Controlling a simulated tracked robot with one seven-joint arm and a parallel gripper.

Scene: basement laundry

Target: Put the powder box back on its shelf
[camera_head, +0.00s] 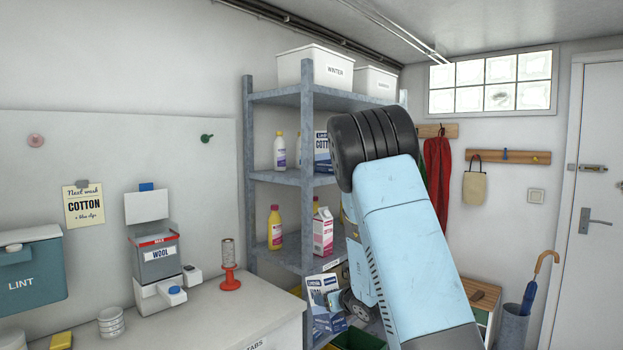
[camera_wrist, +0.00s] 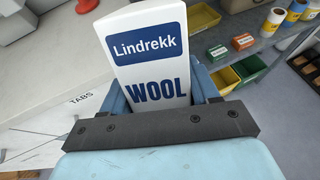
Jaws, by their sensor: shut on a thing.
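The powder box (camera_wrist: 155,50) is white with a dark blue Lindrekk label and the word WOOL. It fills the middle of the wrist view, between the two fingers of my gripper (camera_wrist: 165,95), which is shut on it. In the head view the box (camera_head: 323,291) shows low in front of the grey shelf unit (camera_head: 249,140), beyond the counter's right end, slightly tilted. My arm hides part of the unit's right side. A similar blue and white box marked COTTON (camera_head: 322,150) stands on an upper shelf beside a white bottle (camera_head: 280,152).
The counter (camera_head: 225,310) carries an open dispenser labelled WOOL (camera_head: 158,255) and a red spindle (camera_head: 229,280). A yellow bottle (camera_head: 275,228) and a pink-white carton (camera_head: 323,232) stand on a middle shelf. The wrist view shows small green (camera_wrist: 217,51) and orange (camera_wrist: 243,41) boxes on a shelf, and yellow (camera_wrist: 226,80) and green (camera_wrist: 249,67) bins.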

